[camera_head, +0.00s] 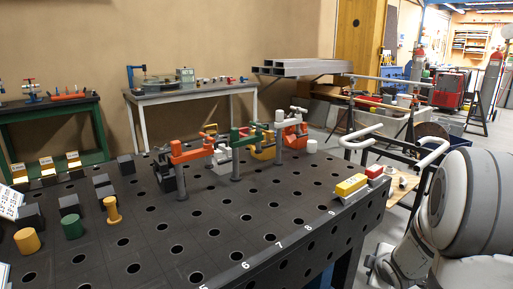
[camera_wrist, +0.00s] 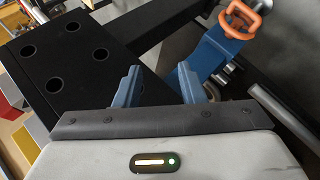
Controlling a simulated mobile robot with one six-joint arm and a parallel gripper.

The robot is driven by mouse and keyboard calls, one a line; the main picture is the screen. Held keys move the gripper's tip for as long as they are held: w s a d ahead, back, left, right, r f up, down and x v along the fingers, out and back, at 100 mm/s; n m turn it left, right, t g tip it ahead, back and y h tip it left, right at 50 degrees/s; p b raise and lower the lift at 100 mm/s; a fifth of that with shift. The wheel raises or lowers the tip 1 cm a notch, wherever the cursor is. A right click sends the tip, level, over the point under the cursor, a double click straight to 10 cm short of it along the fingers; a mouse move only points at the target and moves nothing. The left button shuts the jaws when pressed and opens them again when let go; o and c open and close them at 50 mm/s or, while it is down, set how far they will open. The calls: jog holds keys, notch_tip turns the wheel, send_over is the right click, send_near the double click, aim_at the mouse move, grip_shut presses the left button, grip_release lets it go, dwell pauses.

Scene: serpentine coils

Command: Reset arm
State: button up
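My gripper (camera_wrist: 158,85) shows in the wrist view with its two blue fingers spread wide apart and nothing between them. Behind the fingers are a black holed plate (camera_wrist: 70,62) and a blue part with an orange handle (camera_wrist: 240,22). In the head view my grey and white arm fills the right edge, beside the black perforated table (camera_head: 225,220). The gripper's fingers cannot be made out in the head view.
Orange, green and yellow clamps (camera_head: 235,145) stand along the table's far side. A yellow block (camera_head: 351,185) and a red block (camera_head: 374,171) sit at its right corner. Cylinders (camera_head: 27,241) and dark cubes stand at the left. Metal railings (camera_head: 395,146) are near my arm.

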jog(key=s+a+r+m+g+p, duration=0.1)
jog(key=s+a+r+m+p, duration=0.2)
jog(key=r, duration=0.4)
jog(key=s+a+r+m+g+h+p, duration=0.1)
jog(key=s+a+r+m+p, duration=0.2)
jog(key=r, duration=0.4)
jog(key=s+a+r+m+g+p, duration=0.1)
jog(key=s+a+r+m+p, duration=0.1)
jog(key=s+a+r+p, duration=0.3)
jog(key=s+a+r+m+g+y+p, duration=0.2)
jog(key=s+a+r+m+g+p, duration=0.1)
jog(key=s+a+r, duration=0.4)
jog(key=s+r+m+p, duration=0.1)
jog(key=s+r+p, duration=0.1)
jog(key=s+r, duration=0.1)
jog(key=shift+s+a+r+m+y+p, duration=0.3)
jog(key=shift+s+r+m+p, duration=0.1)
jog(key=shift+s, duration=0.3)
jog(key=shift+s+d+f, duration=0.1)
